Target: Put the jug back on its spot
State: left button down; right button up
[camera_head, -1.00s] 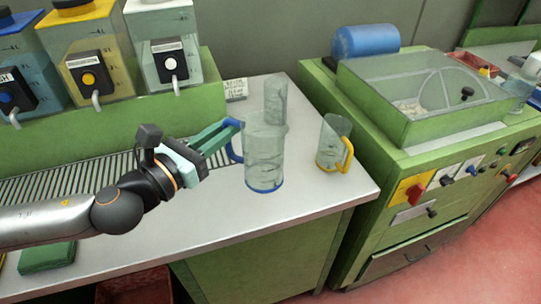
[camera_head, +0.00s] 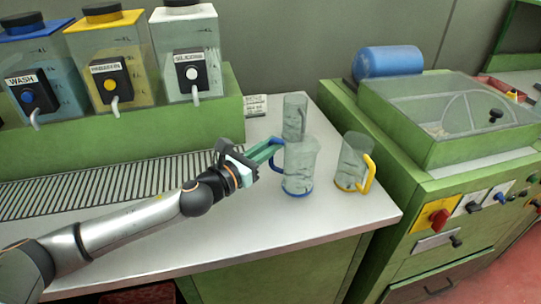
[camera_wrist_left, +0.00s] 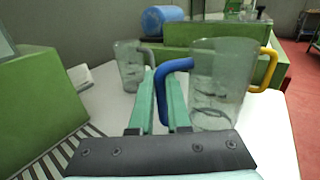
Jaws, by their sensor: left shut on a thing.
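The jug with the blue handle and blue base ring (camera_head: 300,170) is clear and upright over the right part of the white worktop (camera_head: 330,215). My left gripper (camera_head: 273,149) is shut on its blue handle from the left. In the left wrist view the blue handle (camera_wrist_left: 176,92) is between the green fingers (camera_wrist_left: 160,98), and the jug body (camera_wrist_left: 218,88) is right of them. I cannot tell whether its base touches the worktop. A clear jug (camera_head: 294,112) stands behind it, and a yellow-handled jug (camera_head: 352,160) stands to its right. My right gripper is not in view.
A green bench with WASH, paraffin and silicone tanks (camera_head: 184,50) stands at the back left, above a slatted drain (camera_head: 90,185). A green machine (camera_head: 440,150) borders the worktop on the right.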

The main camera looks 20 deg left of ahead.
pick_arm(q)
notch_tip(320, 180, down, 2)
jog(key=shift+f, duration=0.1)
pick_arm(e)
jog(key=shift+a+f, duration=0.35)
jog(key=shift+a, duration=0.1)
pick_arm(q)
jog(key=c, duration=1.3)
grip_release()
jog(key=shift+f+b, duration=0.1)
jog(key=shift+b, duration=0.2)
jog(key=shift+c, duration=0.2)
jog(key=o, duration=0.5)
jog(key=shift+c, duration=0.2)
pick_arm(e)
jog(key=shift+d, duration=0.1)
